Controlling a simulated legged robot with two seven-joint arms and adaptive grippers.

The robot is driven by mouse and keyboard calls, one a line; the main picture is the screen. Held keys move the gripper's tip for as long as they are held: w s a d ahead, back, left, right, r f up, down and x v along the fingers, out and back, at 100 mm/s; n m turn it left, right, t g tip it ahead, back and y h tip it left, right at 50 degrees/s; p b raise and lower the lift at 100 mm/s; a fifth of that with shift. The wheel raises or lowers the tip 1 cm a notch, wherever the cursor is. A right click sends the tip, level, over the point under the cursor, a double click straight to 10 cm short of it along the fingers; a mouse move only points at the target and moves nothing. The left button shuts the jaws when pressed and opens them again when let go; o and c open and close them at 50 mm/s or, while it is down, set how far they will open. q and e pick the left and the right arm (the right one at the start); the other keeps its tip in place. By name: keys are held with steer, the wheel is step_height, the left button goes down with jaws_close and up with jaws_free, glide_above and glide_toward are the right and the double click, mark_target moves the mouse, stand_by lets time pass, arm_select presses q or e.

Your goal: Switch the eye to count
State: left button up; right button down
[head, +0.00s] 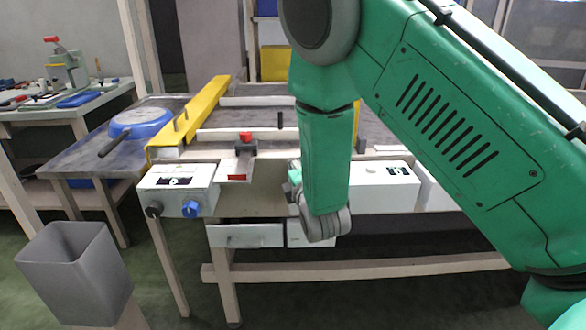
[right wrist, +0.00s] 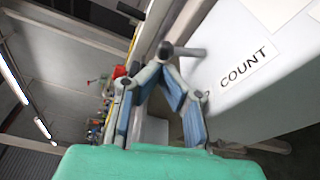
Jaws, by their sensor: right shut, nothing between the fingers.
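A white box with a black-lettered COUNT label (right wrist: 248,66) fills the right of the right wrist view. A short grey lever (right wrist: 192,52) stands out beside the label, its dark round end at my fingertips. I cannot tell whether they touch it. My right gripper (right wrist: 163,68) is shut and empty, its blue-padded fingers meeting at the tips. In the head view my right gripper (head: 293,184) is mostly hidden behind my green arm, in front of the white box (head: 383,188) at the bench's front edge. Which way the eye is set is unclear. My left gripper is not in view.
Another white control box (head: 178,190) with a black and a blue knob stands at the left. A red-topped part (head: 245,138) is beside it. A grey bin (head: 75,275) stands front left.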

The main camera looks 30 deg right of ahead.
steer(key=shift+s+r+m, duration=0.1)
steer(key=shift+r+m, duration=0.05)
steer(key=shift+m, duration=0.25)
steer(key=shift+s+d+r+m, duration=0.1)
steer(key=shift+d+r+m, duration=0.1)
steer(key=shift+m, duration=0.4)
steer(key=shift+s+d+r+m+t+p, duration=0.15)
steer(key=shift+d+m+t+p, duration=0.2)
steer(key=shift+m, duration=0.45)
steer(key=m, duration=0.2)
steer(key=d+m, duration=0.1)
steer(key=shift+s+r+m+t+h, duration=0.15)
steer(key=shift+s+m+t+h, duration=0.15)
steer(key=shift+t+h, duration=0.1)
